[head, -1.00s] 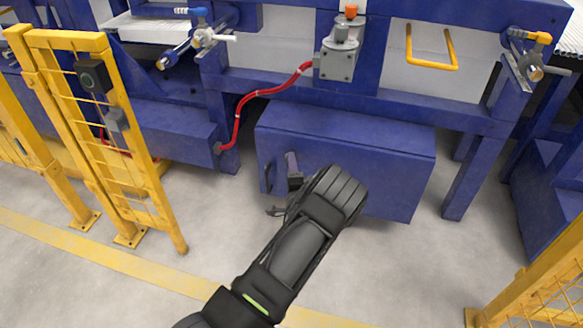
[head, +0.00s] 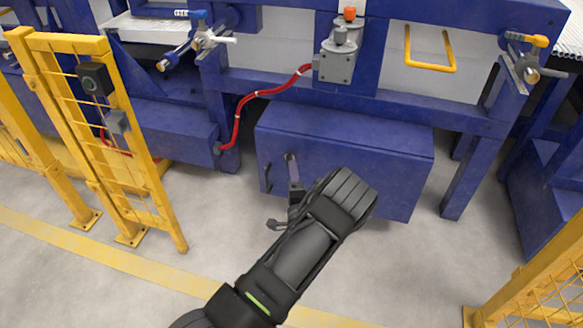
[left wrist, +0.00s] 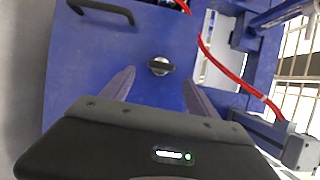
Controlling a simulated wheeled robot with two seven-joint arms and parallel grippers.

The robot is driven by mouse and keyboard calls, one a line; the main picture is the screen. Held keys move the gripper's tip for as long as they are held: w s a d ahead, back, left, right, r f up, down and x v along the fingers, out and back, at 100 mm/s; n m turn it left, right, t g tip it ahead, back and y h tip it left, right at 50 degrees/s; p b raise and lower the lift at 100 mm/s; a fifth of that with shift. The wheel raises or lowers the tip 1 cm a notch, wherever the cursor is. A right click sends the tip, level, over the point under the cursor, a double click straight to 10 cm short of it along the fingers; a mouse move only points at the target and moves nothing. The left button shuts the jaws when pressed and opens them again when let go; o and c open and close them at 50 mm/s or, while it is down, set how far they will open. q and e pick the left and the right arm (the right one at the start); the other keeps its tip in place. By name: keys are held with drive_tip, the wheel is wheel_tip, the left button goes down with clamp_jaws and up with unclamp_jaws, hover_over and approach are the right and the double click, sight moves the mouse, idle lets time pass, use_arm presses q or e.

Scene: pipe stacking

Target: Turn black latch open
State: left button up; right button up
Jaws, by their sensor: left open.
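The black latch (left wrist: 160,66) is a small dark bar on a round silver base on the blue box's front. In the left wrist view its bar lies roughly crosswise, between and just beyond the fingertips. In the head view the latch (head: 290,157) is a tiny spot, partly hidden by a finger. My left gripper (head: 284,197) is in front of the box's left part, its arm coming from the bottom. In the left wrist view my left gripper (left wrist: 159,78) is open and empty, its fingers on either side below the latch. Contact is not visible. My right gripper is out of view.
The blue box (head: 370,170) has a black handle (left wrist: 100,10) left of the latch in the head view. A red hose (head: 240,115) hangs above left. A yellow fence (head: 105,130) stands at left, another at lower right. The floor in front is clear.

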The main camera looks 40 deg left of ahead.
use_arm(q)
drive_tip(key=v, duration=0.3)
drive_tip(key=shift+s, duration=0.1)
drive_tip(key=shift+f, duration=0.1)
idle(0.3)
